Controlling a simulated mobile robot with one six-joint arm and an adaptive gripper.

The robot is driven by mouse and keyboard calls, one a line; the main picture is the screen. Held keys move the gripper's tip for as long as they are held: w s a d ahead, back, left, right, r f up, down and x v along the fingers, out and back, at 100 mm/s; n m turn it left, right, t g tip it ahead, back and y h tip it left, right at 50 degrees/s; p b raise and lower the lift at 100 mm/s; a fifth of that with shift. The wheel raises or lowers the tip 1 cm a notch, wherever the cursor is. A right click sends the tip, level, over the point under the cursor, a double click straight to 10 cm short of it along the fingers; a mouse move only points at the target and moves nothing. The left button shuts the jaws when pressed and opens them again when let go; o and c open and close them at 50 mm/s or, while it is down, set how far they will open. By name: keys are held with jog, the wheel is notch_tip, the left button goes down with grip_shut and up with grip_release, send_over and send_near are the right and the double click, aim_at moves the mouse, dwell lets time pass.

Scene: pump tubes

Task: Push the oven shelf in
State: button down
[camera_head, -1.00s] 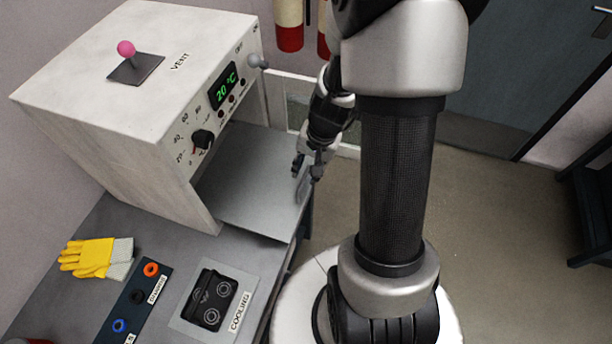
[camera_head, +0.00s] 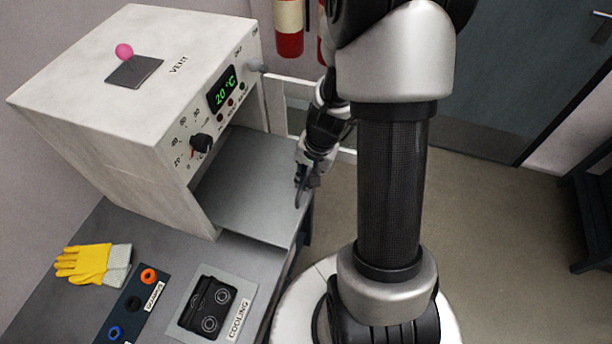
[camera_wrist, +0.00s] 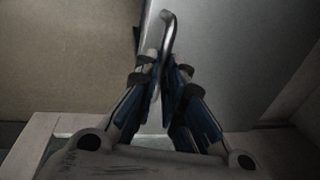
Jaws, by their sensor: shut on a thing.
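The grey oven shelf (camera_head: 250,185) is a flat metal plate that sticks out of the open front of the white oven (camera_head: 150,120) over the bench. A metal bar handle runs along its outer edge; the curved handle (camera_wrist: 168,38) shows clearly in the wrist view. My gripper (camera_head: 303,186) is at this outer edge. In the wrist view my gripper (camera_wrist: 163,68) has its fingers close together on both sides of the handle, shut on it. The inner part of the shelf is hidden inside the oven.
Yellow gloves (camera_head: 90,264), a panel with coloured sockets (camera_head: 133,303) and a cooling plate (camera_head: 210,305) are on the bench near the oven. A red cylinder (camera_head: 289,30) hangs on the wall behind.

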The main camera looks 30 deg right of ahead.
dwell(0.5)
jog(key=p, duration=0.6)
send_over(261, 177)
jog(key=shift+s+r, duration=0.1)
jog(key=shift+s, duration=0.05)
jog(key=c, duration=1.7)
grip_release()
jog(key=r, duration=0.4)
jog(key=s+d+r, duration=0.1)
jog(key=r, duration=0.6)
jog(key=shift+s+d+r, duration=0.2)
jog(key=shift+s+r, duration=0.1)
jog(key=shift+s, duration=0.05)
